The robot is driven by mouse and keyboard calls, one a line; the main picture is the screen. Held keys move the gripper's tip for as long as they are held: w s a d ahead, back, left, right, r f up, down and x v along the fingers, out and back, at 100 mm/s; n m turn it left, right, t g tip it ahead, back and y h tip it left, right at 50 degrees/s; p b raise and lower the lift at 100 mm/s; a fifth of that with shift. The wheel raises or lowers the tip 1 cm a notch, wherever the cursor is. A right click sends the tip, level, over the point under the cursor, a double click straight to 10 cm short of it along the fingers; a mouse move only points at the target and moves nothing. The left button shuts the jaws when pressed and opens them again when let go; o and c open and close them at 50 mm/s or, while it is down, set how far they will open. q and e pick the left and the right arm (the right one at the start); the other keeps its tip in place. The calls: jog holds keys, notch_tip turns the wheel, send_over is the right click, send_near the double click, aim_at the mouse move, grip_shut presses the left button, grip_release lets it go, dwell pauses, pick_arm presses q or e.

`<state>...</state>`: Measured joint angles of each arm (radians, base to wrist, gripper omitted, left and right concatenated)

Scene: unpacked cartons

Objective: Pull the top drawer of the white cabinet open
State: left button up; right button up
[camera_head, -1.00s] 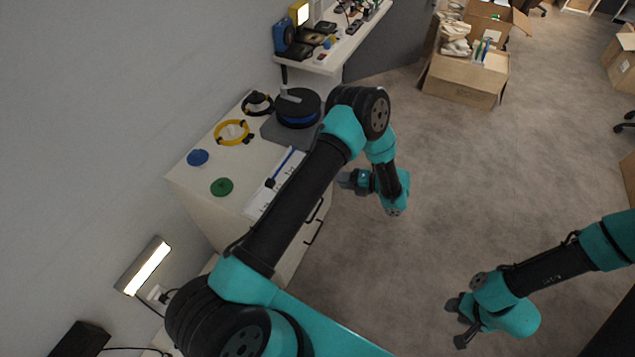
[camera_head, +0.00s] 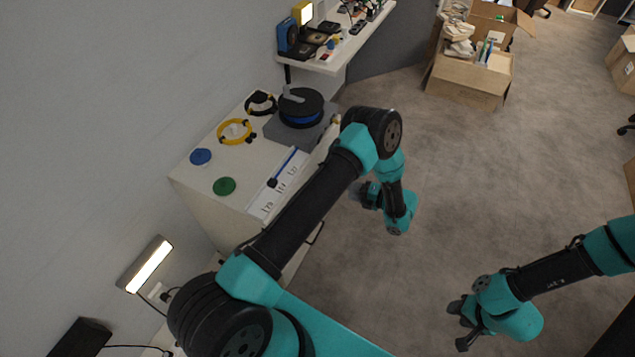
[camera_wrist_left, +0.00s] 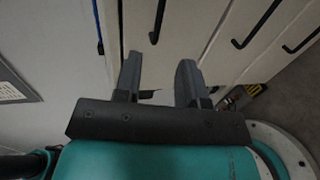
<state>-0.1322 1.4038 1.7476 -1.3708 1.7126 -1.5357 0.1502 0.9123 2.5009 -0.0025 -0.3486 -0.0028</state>
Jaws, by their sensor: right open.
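The white cabinet (camera_head: 205,202) stands against the wall at the left, and its drawer front is largely behind my left arm in the head view. In the left wrist view, the pale drawer fronts (camera_wrist_left: 205,30) carry black bar handles; the one nearest the cabinet top (camera_wrist_left: 157,22) lies beyond the fingertips. My left gripper (camera_wrist_left: 158,72) is open with nothing between its fingers; in the head view it (camera_head: 360,192) is just right of the cabinet front. I cannot tell whether the top drawer stands out. My right gripper (camera_head: 461,325) is open and empty, over the floor.
On the cabinet top are a blue disc (camera_head: 201,157), a green disc (camera_head: 224,187), a yellow ring (camera_head: 235,131) and a black spool (camera_head: 300,107). A shelf (camera_head: 345,52) with small items is behind. Cartons (camera_head: 470,80) stand at the back. The middle floor is clear.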

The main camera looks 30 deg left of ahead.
pick_arm(q)
jog(key=x, duration=1.4)
jog(key=shift+a, duration=0.3)
grip_shut()
